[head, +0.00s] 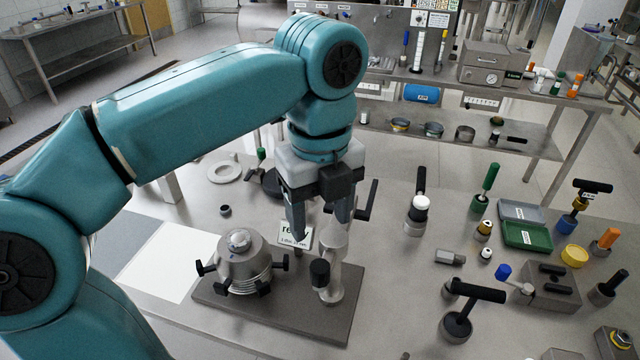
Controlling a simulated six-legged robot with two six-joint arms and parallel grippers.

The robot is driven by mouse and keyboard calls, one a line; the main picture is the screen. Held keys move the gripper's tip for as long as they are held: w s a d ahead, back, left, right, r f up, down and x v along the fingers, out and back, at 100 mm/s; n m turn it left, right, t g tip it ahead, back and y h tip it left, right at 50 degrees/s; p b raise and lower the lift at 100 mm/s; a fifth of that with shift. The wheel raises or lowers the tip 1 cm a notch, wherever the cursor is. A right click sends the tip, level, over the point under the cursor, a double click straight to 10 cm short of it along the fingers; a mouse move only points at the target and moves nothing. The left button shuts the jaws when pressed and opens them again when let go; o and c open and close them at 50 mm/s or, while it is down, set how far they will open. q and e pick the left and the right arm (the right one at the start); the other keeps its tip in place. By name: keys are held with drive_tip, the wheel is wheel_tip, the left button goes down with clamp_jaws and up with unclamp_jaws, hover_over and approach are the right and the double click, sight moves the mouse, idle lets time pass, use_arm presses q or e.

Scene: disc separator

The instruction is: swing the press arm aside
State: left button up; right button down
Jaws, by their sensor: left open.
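The separator bowl (240,262), a grey domed metal body with several black clamp handles around it, sits on a dark base plate (350,315). Right of it on the same plate stands the press, a grey metal post with an arm (331,262) and a black knob (320,273). My left gripper (320,232) comes down from above at the top of the press. Its jaws are open, with one finger left of the press top and the other in front of or beside it. Whether they touch the metal I cannot tell. My right gripper is out of view.
A small white label card (296,238) stands behind the plate. A white sheet (165,262) lies to the left. Right of the plate are several hand tools, a green tray (526,237) and a grey block (548,286). A shelf bench stands at the back.

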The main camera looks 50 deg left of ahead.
use_arm(q)
drive_tip(key=shift+r, duration=2)
